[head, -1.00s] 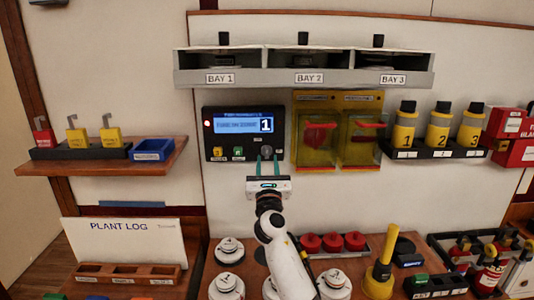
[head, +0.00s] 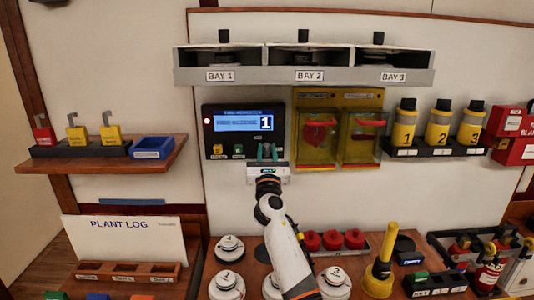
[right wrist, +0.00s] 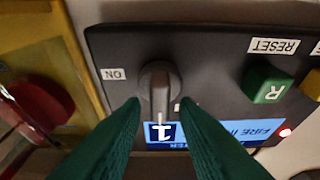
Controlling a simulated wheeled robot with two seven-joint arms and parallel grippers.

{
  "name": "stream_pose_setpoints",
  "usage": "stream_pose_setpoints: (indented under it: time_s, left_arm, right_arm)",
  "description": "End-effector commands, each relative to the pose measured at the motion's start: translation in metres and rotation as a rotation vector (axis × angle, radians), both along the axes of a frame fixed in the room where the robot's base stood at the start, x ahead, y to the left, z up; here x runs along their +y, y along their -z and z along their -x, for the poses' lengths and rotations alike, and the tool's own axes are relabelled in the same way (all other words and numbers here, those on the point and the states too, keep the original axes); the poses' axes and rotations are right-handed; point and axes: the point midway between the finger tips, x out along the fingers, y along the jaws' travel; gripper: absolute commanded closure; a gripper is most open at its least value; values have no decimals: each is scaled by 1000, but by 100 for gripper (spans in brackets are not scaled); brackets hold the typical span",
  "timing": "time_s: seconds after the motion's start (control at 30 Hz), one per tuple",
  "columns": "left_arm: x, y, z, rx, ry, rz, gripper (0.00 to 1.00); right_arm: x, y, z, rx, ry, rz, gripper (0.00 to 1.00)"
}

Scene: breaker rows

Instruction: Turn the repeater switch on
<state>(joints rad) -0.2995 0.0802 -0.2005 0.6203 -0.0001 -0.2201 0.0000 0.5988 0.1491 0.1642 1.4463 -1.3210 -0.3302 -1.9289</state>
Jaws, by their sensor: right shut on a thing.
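The repeater panel (head: 284,120) is a dark box on the wall with a lit blue display (head: 244,123) showing a 1. Its switch is a grey rotary knob (right wrist: 158,80) in the right wrist view, with its white pointer line towards the display. An ON label (right wrist: 113,74) sits to one side of the knob, off the pointer's line. In the head view the fingers mostly hide the knob. My left gripper is not in view.
A green reset button (right wrist: 267,85) and a yellow button (head: 217,152) sit on the same panel. Yellow covered boxes (head: 337,160) stand close to its right. The bay shelf (head: 300,76) is above. Red knobs (head: 333,240) and white round weights (head: 229,249) stand on the bench below.

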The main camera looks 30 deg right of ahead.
Motion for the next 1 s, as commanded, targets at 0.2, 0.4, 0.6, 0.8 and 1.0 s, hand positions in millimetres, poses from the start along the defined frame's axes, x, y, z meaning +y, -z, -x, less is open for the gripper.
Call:
stream_pose_setpoints:
  time_s: [0.2, 0.4, 0.6, 0.8, 1.0]
  left_arm:
    - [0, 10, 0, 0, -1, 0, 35]
    - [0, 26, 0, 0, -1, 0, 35]
    - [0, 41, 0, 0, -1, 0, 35]
    - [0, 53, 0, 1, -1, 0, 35]
    - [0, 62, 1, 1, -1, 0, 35]
  right_arm:
    - [0, 3, 0, -39, -1, -65, 95]
    - [0, 5, 0, -115, -1, -187, 95]
    - [-1, 5, 1, -211, 0, -346, 95]
    - [-2, 5, 1, -311, -1, -510, 95]
    - [-2, 5, 1, -409, -1, -673, 95]
